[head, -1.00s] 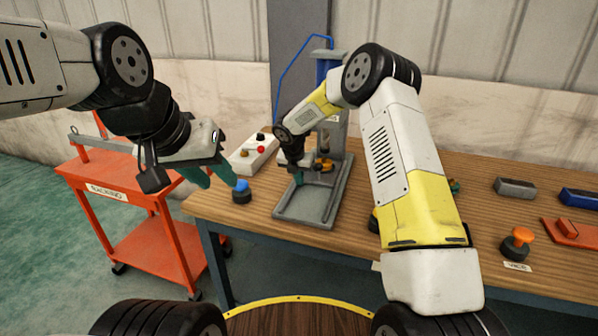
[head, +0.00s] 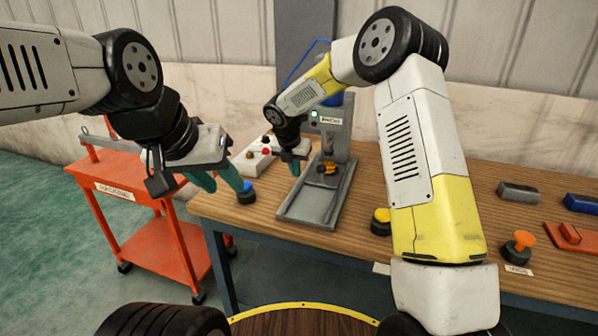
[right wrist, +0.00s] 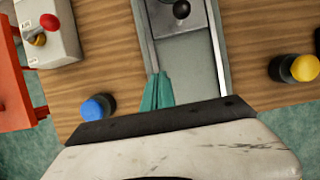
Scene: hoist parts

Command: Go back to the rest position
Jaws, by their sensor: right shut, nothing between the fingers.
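My left gripper (head: 218,180) hangs on the left in the head view, near the left end of the workbench. Its teal fingers are apart with nothing seen between them. My right gripper (head: 295,168) is above the grey metal base (head: 313,205) of a bench press. In the right wrist view its teal fingers (right wrist: 157,90) are together and empty over that base. I cannot tell how high they are above it. The press column (head: 337,125) stands behind, partly hidden by my right arm.
A control box (head: 252,160) with buttons and a blue-topped knob (head: 246,192) stand on the workbench's left end. A yellow-topped knob (head: 381,220), an orange-topped knob (head: 519,247), a grey block (head: 518,191) and a blue block (head: 582,203) are to the right. An orange cart (head: 130,180) stands left.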

